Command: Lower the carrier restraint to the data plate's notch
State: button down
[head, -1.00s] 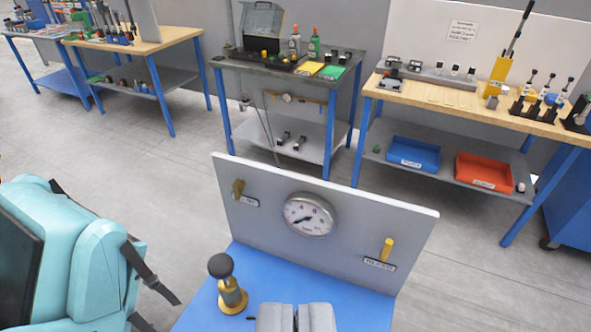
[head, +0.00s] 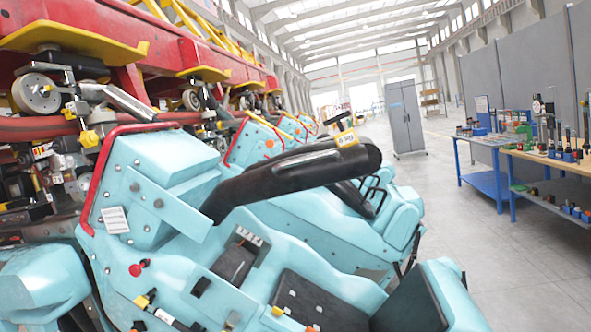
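The carrier (head: 175,170) is teal and fills the left and middle of the view. Its restraint looks to be the thick black padded bar (head: 275,180), which slants up to the right above the seats, apart from the seat pan. A white printed plate (head: 115,220) is on the carrier's side panel. A small marked strip (head: 249,236) is near the seat. I cannot tell which is the data plate, and no notch is clear. My gripper is not in view.
A red train frame (head: 130,80) with wheels and yellow parts stands at the upper left. A grey cabinet (head: 405,117) stands farther back. Blue-legged workbenches with tools (head: 545,165) line the right. The grey floor (head: 500,255) between the carrier and benches is clear.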

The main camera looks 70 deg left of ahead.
aim_at(320, 163)
jog(key=u, duration=1.7)
jog(key=k, duration=1.15)
jog(key=u, duration=0.5)
jog(key=i, duration=1.9)
jog(key=z, duration=0.85)
